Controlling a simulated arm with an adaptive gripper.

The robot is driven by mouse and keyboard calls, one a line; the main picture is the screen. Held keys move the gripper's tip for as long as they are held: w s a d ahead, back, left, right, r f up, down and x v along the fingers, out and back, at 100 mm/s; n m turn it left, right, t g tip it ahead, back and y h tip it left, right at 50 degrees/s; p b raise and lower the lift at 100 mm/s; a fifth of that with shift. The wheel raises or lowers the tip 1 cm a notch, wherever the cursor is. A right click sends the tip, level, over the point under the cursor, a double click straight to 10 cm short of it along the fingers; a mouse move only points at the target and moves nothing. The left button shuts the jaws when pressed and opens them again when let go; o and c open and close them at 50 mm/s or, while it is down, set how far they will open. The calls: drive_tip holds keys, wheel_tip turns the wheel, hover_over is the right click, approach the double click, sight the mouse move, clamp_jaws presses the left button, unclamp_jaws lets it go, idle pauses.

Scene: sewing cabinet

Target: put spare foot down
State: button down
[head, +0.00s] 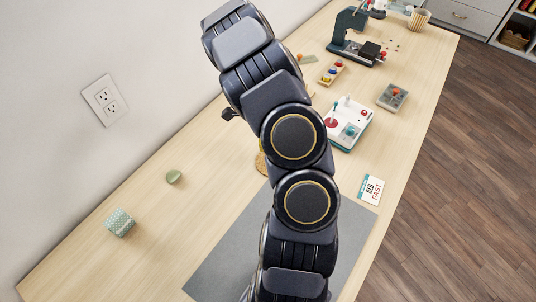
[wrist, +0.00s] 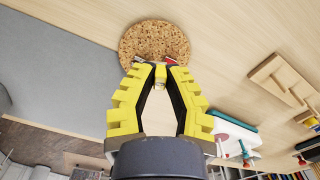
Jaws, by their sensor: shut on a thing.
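My gripper (wrist: 160,70) is in the wrist view, its yellow-and-black fingers closing together at the tips. A small pale, metallic-looking piece, apparently the spare foot (wrist: 160,79), is between the fingertips; its full shape is hidden. The fingertips appear over the near edge of a round cork mat (wrist: 152,35); I cannot tell their height above it. Small dark and red bits show beside the fingertips; I cannot tell what they belong to. In the head view, my arm covers the gripper and most of the cork mat (head: 261,164).
A grey mat (head: 215,275) lies in front. Right of my arm are a white tray (head: 339,134) with small parts, a grey tray (head: 385,102) and a card (head: 372,190). A sewing machine (head: 343,36) stands farther back. A green cushion (head: 173,176) and patterned box (head: 119,223) are left.

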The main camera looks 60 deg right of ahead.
drive_tip(key=shift+f, duration=2.5)
drive_tip(key=shift+f, duration=0.15)
drive_tip(key=c, duration=1.2)
unclamp_jaws()
drive_tip(key=shift+o, duration=0.2)
